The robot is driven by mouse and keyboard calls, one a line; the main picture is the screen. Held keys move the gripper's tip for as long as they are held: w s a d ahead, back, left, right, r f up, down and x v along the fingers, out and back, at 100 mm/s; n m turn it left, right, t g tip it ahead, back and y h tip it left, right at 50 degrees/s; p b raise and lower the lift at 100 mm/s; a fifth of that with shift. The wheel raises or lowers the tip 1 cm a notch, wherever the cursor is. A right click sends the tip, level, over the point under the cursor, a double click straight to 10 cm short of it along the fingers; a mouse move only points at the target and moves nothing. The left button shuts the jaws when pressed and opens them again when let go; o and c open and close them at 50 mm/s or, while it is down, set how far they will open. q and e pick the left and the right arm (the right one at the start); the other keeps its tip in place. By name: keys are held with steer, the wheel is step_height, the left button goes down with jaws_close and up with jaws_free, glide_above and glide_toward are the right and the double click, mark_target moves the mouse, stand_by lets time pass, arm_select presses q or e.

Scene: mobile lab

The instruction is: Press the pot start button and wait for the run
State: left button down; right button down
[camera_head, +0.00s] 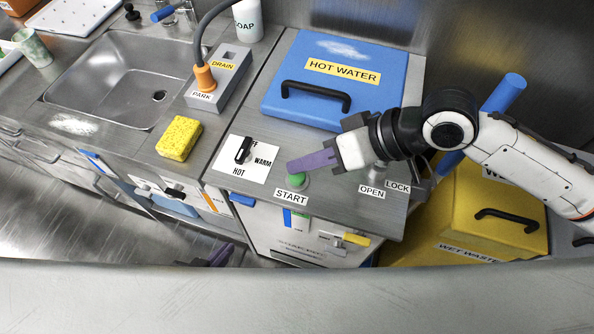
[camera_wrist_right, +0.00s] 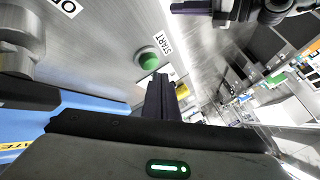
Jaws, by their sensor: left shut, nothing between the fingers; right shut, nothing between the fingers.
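The green start button (camera_head: 297,180) sits on the grey counter by the START label (camera_head: 291,197). It also shows in the right wrist view (camera_wrist_right: 148,58). My right gripper (camera_head: 292,165) reaches in from the right with its purple fingers shut and empty. Its tips are right at the button's far edge in the head view; I cannot tell whether they touch it. The pot is the blue HOT WATER unit (camera_head: 300,115), its lid down with a black handle. My left gripper (camera_head: 219,257) is low at the counter's front, mostly hidden, its purple fingertips shut and empty.
A black knob (camera_head: 243,150) on an OFF/WARM/HOT plate is left of the button. A yellow sponge (camera_head: 179,138) lies near the sink (camera_head: 130,85). An OPEN/LOCK lever stands under my right wrist. A yellow wet waste bin (camera_head: 480,235) is at right.

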steer(key=shift+f, duration=0.15)
stand_by(0.3)
steer(key=shift+f, duration=0.3)
steer(key=shift+f, duration=0.55)
stand_by(0.7)
steer(key=shift+r+p, duration=0.1)
steer(key=shift+p, duration=0.2)
steer(key=shift+r+p, duration=0.85)
steer(key=shift+p, duration=0.3)
steer(key=shift+r, duration=0.1)
